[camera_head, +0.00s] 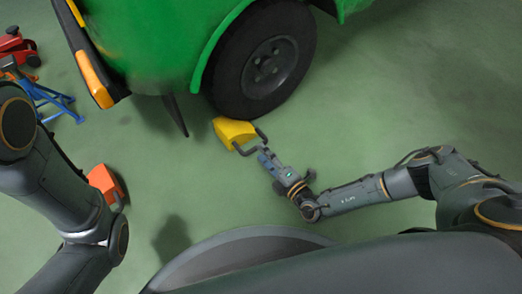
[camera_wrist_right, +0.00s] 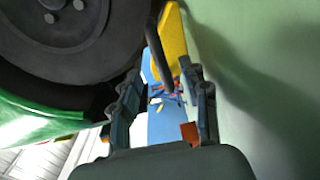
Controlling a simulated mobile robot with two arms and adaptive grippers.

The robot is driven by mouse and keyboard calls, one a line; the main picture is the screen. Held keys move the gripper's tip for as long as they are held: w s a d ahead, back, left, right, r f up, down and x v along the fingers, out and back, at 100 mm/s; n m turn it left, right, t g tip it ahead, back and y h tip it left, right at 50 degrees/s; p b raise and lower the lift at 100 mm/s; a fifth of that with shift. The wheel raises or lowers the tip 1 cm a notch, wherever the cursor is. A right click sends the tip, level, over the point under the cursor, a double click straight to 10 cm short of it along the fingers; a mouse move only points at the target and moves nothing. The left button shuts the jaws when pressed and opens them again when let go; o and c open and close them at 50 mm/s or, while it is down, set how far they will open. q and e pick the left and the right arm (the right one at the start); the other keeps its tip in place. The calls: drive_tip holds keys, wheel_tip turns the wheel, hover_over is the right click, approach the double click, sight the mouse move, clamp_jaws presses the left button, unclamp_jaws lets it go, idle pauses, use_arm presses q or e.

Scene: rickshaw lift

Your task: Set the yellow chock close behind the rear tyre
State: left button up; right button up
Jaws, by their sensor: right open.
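The yellow chock (camera_head: 233,131) is on the green floor, close against the lower edge of the rear tyre (camera_head: 262,62); I cannot tell whether they touch. In the right wrist view the chock (camera_wrist_right: 172,42) shows edge-on beside the dark tyre (camera_wrist_right: 68,35), with a dark handle bar (camera_wrist_right: 157,62) on it. My right gripper (camera_head: 251,142) is at the chock's near side, its two fingers spread. In the wrist view the right gripper (camera_wrist_right: 166,95) has its open fingers either side of the handle's line.
The green rickshaw body (camera_head: 165,40) overhangs the tyre. An orange block (camera_head: 105,183) lies on the floor beside my left arm. A blue stand (camera_head: 45,95) and a red jack-like item (camera_head: 17,45) are at the far left. Floor right of the tyre is clear.

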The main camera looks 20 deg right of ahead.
drive_tip(key=shift+v, duration=1.5)
drive_tip(key=shift+s, duration=0.1)
